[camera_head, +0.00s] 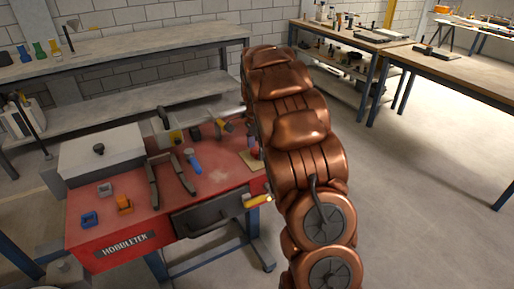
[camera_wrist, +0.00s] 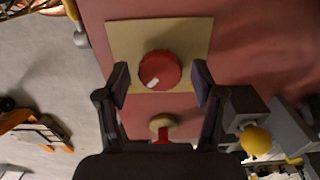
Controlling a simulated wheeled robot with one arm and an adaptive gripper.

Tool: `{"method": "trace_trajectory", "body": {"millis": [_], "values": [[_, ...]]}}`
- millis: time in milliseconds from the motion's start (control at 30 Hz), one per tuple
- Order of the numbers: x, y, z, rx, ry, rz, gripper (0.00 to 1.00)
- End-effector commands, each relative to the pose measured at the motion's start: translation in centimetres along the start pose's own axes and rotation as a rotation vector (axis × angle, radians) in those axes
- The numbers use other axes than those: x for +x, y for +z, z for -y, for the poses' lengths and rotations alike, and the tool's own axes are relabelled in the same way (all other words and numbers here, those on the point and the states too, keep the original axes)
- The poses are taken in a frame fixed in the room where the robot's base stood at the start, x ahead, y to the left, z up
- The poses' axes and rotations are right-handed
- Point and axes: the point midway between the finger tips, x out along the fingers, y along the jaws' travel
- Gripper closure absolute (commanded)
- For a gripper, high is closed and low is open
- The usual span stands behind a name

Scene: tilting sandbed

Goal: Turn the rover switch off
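A round red knob (camera_wrist: 160,70) with a small white mark sits on a pale yellow square plate (camera_wrist: 122,35) in the wrist view. This looks like the rover switch. The plate lies on the red table top, and its edge shows beside my arm in the head view (camera_head: 248,161). My gripper (camera_wrist: 160,82) is open in the wrist view, with one dark fingertip on each side of the knob. Gaps show between the fingertips and the knob; the height of the fingers over it is hard to tell. My arm hides the gripper in the head view.
The red table (camera_head: 220,178) also holds a grey box (camera_head: 100,155), pliers, a blue-handled tool (camera_head: 192,160) and small orange and blue parts. A smaller red post with a tan top (camera_wrist: 162,122) stands close to the gripper. Benches stand behind; floor at right is clear.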

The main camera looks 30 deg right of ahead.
Motion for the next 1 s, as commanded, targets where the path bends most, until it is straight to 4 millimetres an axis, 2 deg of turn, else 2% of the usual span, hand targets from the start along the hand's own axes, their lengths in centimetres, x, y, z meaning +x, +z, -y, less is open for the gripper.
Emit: {"method": "trace_trajectory", "body": {"millis": [67,500,767,1000], "values": [[0.00,0.00,0.00,0.000,0.000,0.000,0.44],[-0.01,0.00,-0.01,0.000,0.000,0.000,0.90],[0.05,0.01,0.00,-0.024,0.000,0.000,0.90],[0.18,0.03,0.04,-0.139,-0.001,0.001,0.90]]}}
